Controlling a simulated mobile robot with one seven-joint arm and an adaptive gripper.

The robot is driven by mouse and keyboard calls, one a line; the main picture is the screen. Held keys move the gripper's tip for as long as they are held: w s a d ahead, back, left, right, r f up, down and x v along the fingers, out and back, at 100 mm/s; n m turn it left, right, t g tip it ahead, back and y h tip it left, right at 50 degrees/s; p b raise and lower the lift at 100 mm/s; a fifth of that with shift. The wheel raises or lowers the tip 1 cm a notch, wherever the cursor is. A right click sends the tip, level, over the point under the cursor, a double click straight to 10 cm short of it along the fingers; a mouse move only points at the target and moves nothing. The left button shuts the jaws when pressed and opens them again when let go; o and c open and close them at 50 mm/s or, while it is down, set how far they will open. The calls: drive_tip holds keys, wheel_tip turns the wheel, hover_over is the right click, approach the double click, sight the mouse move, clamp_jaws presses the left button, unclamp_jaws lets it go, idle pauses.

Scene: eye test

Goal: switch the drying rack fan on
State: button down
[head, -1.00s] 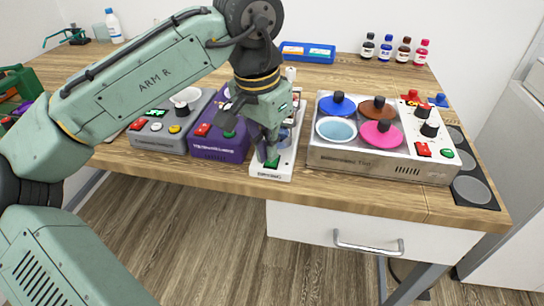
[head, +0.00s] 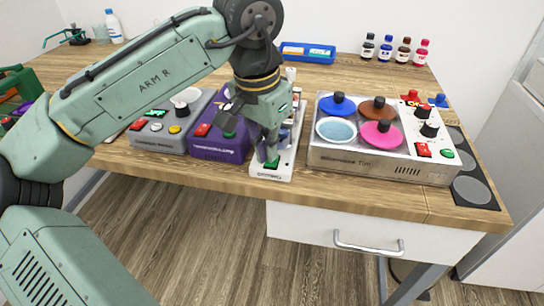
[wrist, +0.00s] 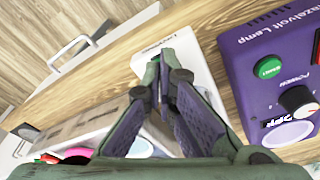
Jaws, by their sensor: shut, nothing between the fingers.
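The drying rack (head: 283,172) is a narrow white unit near the table's front edge, with lettering on its front too small to read surely. A green button (head: 272,164) shows on its top near the front, partly covered by my fingers. My gripper (head: 267,156) points down over this front end with its fingers together and nothing between them. I cannot tell whether the fingertips touch the button. No sign of the fan running can be made out.
A purple lamp unit (head: 218,149) stands close on the left, with a grey unit (head: 160,142) beyond it. A metal-cased unit (head: 350,160) with coloured lids stands on the right. Small bottles (head: 386,48) and a blue tray (head: 308,52) are at the back.

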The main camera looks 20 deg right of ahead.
drive_tip(key=shift+f+b, duration=0.55)
drive_tip(key=shift+f, duration=0.65)
idle(0.4)
wheel_tip(320, 180, up, 7)
drive_tip(key=p, duration=0.7)
idle(0.5)
